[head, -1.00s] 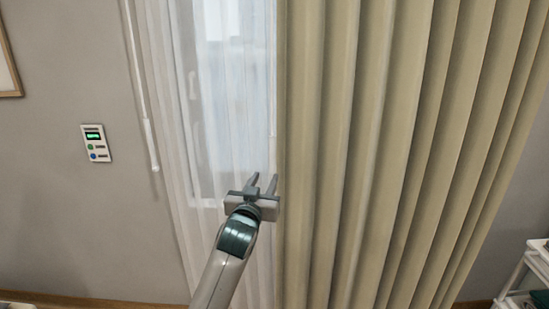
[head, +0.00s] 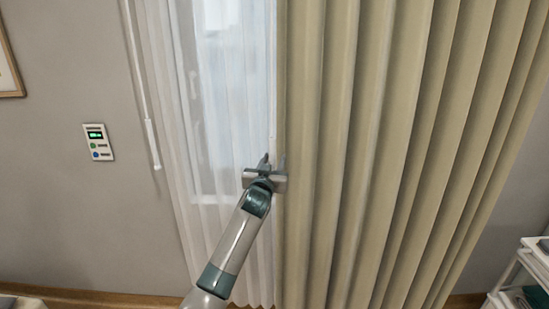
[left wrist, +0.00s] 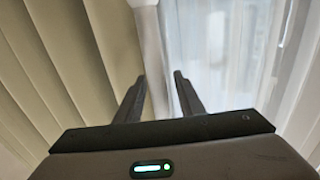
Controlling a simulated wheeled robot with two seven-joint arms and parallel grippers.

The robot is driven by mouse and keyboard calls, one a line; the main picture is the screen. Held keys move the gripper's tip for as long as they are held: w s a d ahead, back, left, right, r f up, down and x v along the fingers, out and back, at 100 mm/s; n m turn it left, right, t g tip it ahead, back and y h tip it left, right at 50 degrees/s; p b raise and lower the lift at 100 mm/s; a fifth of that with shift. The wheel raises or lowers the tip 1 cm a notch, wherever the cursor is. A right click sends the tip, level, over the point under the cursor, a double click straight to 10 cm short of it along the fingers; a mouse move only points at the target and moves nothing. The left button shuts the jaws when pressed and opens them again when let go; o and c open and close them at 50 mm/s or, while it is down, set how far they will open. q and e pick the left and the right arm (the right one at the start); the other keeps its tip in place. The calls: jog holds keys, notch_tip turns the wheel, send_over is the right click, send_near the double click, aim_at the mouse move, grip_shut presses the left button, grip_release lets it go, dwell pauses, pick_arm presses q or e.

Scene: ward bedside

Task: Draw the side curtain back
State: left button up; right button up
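The side curtain (head: 400,150) is beige and pleated and hangs across the middle and right of the head view. Its left edge hangs straight down beside the window. My left gripper (head: 273,160) is at this edge, with its fingers apart and pointing away from me. In the left wrist view the open fingers of my left gripper (left wrist: 160,78) stand on either side of a pale upright strip (left wrist: 152,50) at the border of the curtain (left wrist: 65,50). I cannot tell whether they touch it. My right gripper is not in view.
A sheer white curtain (head: 225,240) covers the window left of the beige one. A pale wand (head: 150,140) hangs beside it. A wall panel (head: 98,142) with a green display is further left. A white shelved cart (head: 530,262) stands at the lower right.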

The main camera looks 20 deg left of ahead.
pick_arm(q)
jog(key=shift+w, duration=0.5)
grip_shut()
